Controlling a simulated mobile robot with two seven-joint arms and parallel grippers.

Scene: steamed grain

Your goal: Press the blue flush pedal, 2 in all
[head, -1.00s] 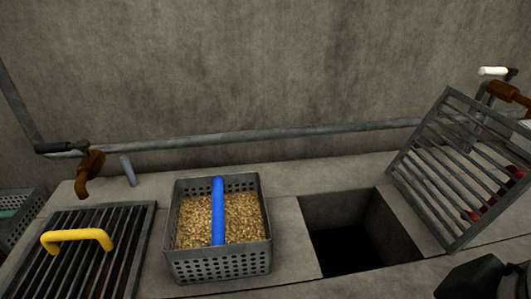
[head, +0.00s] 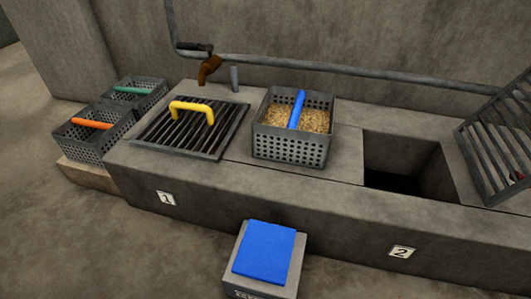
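The blue flush pedal (head: 264,252) sits on top of a grey block (head: 291,277) on the floor, in front of the concrete counter and between the labels 1 and 2. Its top slopes a little, and nothing touches it. Some lettering on the block's front is cut off by the picture's bottom edge. Neither of my grippers shows in the head view now.
The counter (head: 250,188) holds a grate with a yellow handle (head: 191,107), a grain basket with a blue handle (head: 297,109), an open pit (head: 400,185) and a raised grate (head: 497,150). Baskets with orange (head: 91,124) and green handles stand left. Floor around the pedal is clear.

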